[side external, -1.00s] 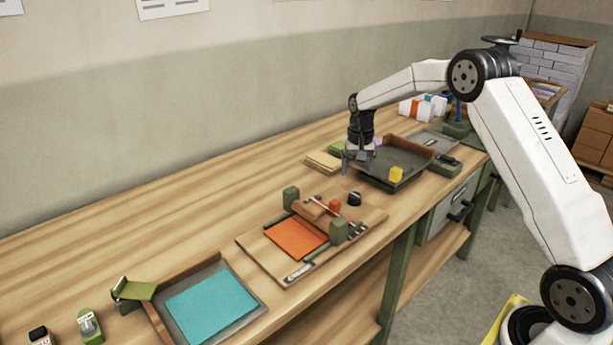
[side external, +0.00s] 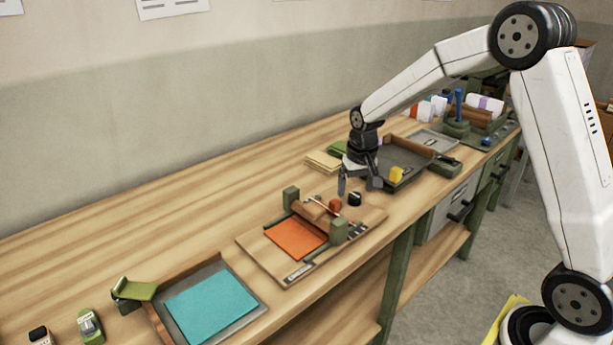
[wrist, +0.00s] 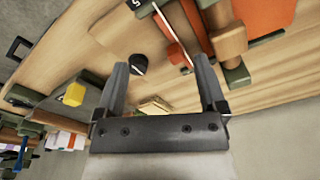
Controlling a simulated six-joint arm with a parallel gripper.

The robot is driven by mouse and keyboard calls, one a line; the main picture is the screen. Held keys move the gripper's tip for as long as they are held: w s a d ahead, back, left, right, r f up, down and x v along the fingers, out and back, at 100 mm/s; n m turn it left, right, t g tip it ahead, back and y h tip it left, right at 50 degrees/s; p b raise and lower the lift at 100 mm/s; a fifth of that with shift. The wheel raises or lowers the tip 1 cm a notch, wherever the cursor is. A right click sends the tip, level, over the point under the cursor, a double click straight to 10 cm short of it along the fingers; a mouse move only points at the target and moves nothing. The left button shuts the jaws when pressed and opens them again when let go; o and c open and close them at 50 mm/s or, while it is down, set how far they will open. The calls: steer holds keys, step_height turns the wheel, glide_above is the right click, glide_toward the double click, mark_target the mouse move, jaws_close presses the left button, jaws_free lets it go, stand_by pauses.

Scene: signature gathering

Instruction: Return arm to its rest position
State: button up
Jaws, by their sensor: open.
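My gripper (side external: 358,186) is open and empty, pointing down above the workbench (side external: 120,226), between the dark tray and the board with the orange sheet. In the wrist view its two fingers (wrist: 160,88) stand apart with nothing between them but bench and a pale stack beyond. A small black knob-like piece (side external: 355,199) is close by the fingers in the side view; it also shows left of centre in the wrist view (wrist: 138,65). My arm is bent, reaching out over the bench from the right.
The wooden board with an orange sheet (side external: 295,240), rollers and green blocks lies in front. A dark tray (side external: 410,157) with a yellow block (side external: 396,174) is right of my gripper. A teal sheet (side external: 210,304) lies in a tray at front left. The bench's back left is clear.

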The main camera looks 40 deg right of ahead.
steer(key=s+a+n, duration=0.2)
steer(key=s+a, duration=0.2)
steer(key=s, duration=0.5)
steer(key=s+a+f+n+t, duration=0.1)
steer(key=s+a+n, duration=0.2)
steer(key=s, duration=0.6)
steer(key=shift+a+f+t, duration=0.25)
steer(key=shift+a+t, duration=0.05)
steer(key=shift+a, duration=0.9)
